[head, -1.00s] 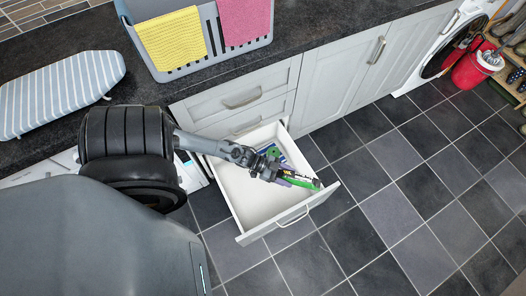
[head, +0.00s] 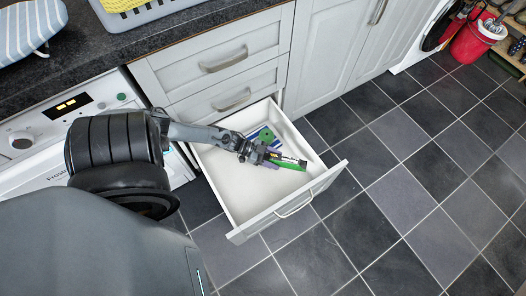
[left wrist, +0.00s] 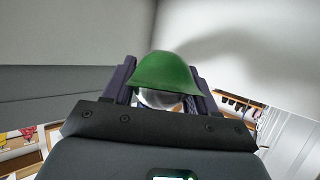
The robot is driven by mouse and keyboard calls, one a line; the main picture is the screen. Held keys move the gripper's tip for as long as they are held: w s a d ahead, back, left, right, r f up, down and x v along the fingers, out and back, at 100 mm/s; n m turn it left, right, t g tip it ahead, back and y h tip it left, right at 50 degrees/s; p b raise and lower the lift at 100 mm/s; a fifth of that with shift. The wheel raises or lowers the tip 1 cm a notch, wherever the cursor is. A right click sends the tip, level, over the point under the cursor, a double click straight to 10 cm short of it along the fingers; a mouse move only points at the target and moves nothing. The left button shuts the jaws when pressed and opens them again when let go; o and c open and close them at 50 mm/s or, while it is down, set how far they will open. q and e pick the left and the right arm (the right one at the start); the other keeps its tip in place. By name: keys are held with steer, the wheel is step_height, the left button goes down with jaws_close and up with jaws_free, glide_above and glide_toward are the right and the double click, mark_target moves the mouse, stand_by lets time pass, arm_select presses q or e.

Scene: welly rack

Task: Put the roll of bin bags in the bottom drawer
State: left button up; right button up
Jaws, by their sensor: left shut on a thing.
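The open bottom drawer (head: 237,196) is white inside and pulled out below two shut drawer fronts. My left gripper (head: 286,161) is over the right part of the drawer, within its rim as seen from above. I cannot tell whether the roll touches the drawer floor. My right gripper is not in view.
A flat green, blue and white item (head: 263,134) lies at the back of the drawer. The left part of the drawer floor is bare. A washing machine (head: 62,115) stands left, under the dark worktop (head: 110,45). A red bucket (head: 472,43) is far right on the tiles.

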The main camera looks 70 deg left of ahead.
arm_select(q)
step_height(320, 180, down, 6)
steer(key=b, duration=0.4)
steer(key=shift+f, duration=0.2)
steer(key=shift+f+b, duration=1.45)
steer(key=shift+f, duration=0.15)
steer(key=shift+f+b, duration=0.55)
steer(key=shift+f, duration=0.1)
steer(key=o, duration=1.2)
steer(key=shift+s, duration=0.1)
steer(key=shift+o, duration=0.2)
